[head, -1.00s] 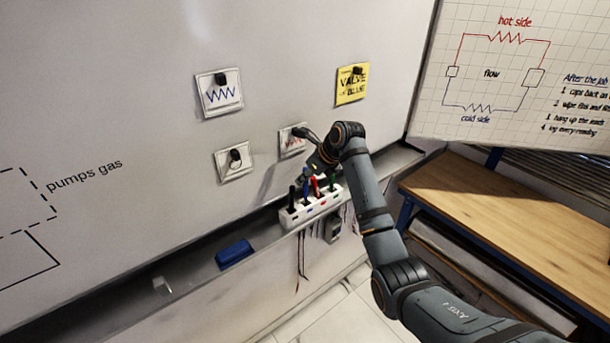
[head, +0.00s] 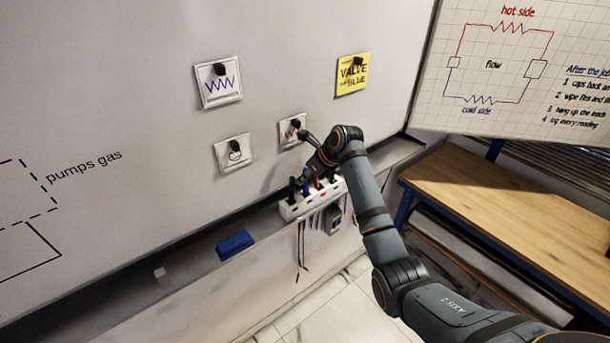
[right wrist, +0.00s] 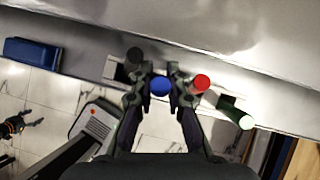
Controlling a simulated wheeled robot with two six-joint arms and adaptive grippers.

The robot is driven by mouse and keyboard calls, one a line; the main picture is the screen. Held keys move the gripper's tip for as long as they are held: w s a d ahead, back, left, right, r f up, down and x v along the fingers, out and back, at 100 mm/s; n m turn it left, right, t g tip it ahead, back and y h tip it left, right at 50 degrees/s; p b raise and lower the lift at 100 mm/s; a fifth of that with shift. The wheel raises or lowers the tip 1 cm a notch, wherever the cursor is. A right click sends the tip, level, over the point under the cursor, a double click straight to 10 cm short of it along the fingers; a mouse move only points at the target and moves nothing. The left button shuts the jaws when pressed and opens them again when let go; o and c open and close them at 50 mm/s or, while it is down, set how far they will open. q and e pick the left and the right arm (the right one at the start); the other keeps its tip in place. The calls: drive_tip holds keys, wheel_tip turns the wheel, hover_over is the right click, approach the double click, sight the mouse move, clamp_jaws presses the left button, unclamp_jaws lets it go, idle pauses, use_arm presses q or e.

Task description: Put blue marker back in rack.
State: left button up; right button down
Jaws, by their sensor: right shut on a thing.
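The blue marker (right wrist: 160,86) stands between the fingers of my right gripper (right wrist: 159,95) in the right wrist view, seen end-on from above. The gripper is shut on it. The white rack (head: 290,211) is fixed at the whiteboard ledge. The blue marker also shows in the head view (head: 306,188), upright at the rack between a black marker (head: 292,189) and a red marker (head: 316,181). The right gripper partly covers the rack, so I cannot tell how deep the blue marker sits.
A green marker with a white end (right wrist: 244,121) stands in the rack's right end. A blue eraser (head: 235,243) lies on the ledge to the left. Leads and a grey meter (head: 333,220) hang below the rack. A wooden bench (head: 500,215) stands at the right.

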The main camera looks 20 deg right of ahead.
drive_tip(key=c, duration=1.3)
unclamp_jaws()
drive_tip(key=shift+o, duration=0.2)
drive_tip(key=o, duration=0.6)
drive_tip(key=shift+c, duration=0.2)
drive_tip(key=shift+r, duration=0.1)
drive_tip(key=shift+r, duration=4.95)
drive_tip(key=shift+f, duration=0.1)
